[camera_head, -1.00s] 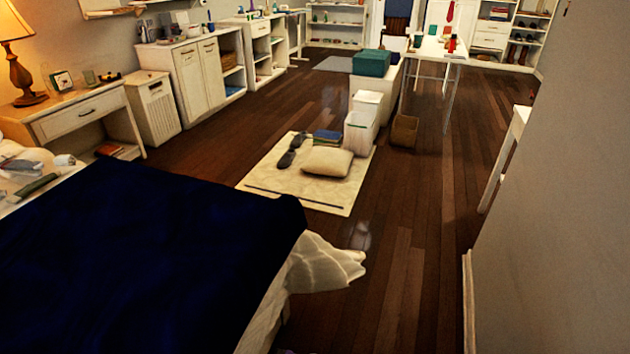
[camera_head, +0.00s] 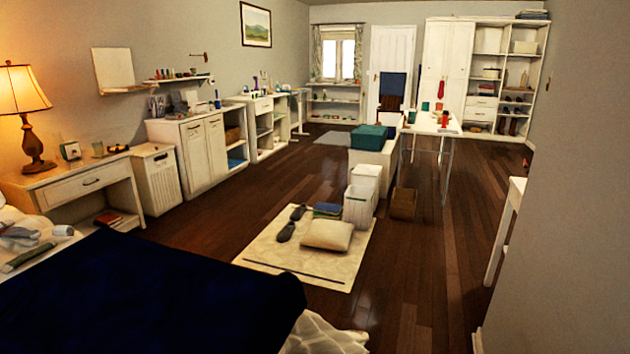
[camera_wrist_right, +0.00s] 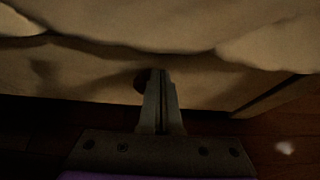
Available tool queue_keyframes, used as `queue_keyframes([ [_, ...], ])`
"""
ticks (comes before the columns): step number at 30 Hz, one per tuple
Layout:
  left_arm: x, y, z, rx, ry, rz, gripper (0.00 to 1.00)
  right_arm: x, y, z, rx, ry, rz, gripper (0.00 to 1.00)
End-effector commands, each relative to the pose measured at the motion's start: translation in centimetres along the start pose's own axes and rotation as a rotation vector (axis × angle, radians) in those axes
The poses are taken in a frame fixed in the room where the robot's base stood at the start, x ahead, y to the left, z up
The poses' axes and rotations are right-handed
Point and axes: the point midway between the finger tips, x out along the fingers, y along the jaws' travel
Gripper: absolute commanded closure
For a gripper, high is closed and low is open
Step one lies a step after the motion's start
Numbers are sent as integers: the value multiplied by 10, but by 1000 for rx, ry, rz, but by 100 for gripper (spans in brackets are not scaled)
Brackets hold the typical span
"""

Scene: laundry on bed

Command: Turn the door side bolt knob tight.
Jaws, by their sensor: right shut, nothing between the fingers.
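My right gripper (camera_wrist_right: 160,76) shows in the right wrist view, its fingers shut together with nothing between them. A small dark brown rounded thing (camera_wrist_right: 142,82) shows just left of and partly behind the fingertips, against the pale bed side (camera_wrist_right: 90,83). It may be the bolt knob, but the view is too dark to be sure, and I cannot tell whether the fingers touch it. The white door (camera_head: 393,52) is at the far back of the room in the head view. No bolt knob can be made out there. My left gripper is not in view.
The bed with a dark blue cover (camera_head: 150,295) fills the lower left. A cream mat (camera_head: 265,250) with a pillow (camera_head: 327,235) lies beyond it. Wooden floor (camera_head: 420,270) is open right of the mat. A grey wall (camera_head: 570,200) closes the right side.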

Motion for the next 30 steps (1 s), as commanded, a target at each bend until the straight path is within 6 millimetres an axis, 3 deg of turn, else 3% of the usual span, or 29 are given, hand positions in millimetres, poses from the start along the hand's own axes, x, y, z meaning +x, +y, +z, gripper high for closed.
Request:
queue_keyframes([
  [8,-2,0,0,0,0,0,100,-5,-2,6,0,0,0,100],
  [21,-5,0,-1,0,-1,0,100,-47,-3,-18,1,1,-2,100],
  [30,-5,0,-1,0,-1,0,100,-56,-2,-23,0,0,0,100],
])
